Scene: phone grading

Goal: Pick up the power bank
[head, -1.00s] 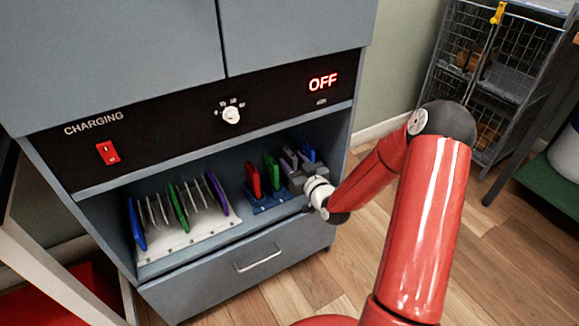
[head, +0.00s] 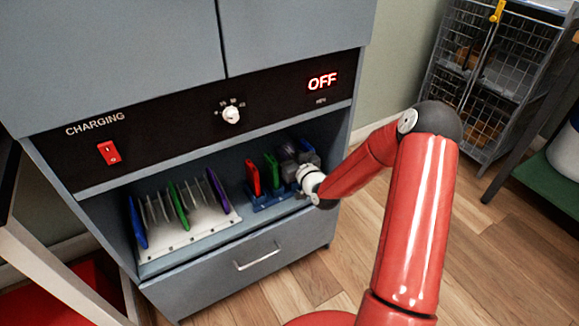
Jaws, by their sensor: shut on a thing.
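A blue rack (head: 272,201) sits at the right of the open charging bay. It holds upright slabs that look like power banks: a red one (head: 252,177), a green one (head: 271,169), and a purple-grey one (head: 288,152) and a blue one (head: 305,145) farther right. My gripper (head: 299,157) is at the right end of this rack, shut on one of the right-hand slabs. Its fingers and the slab's lower part are mostly hidden, so I cannot tell clearly which slab it holds.
A white rack (head: 190,240) at the bay's left holds blue, green and purple upright slabs. The bay's right wall is close to my gripper. The control panel (head: 180,125) overhangs the bay; its display reads OFF. A drawer (head: 245,270) is shut below.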

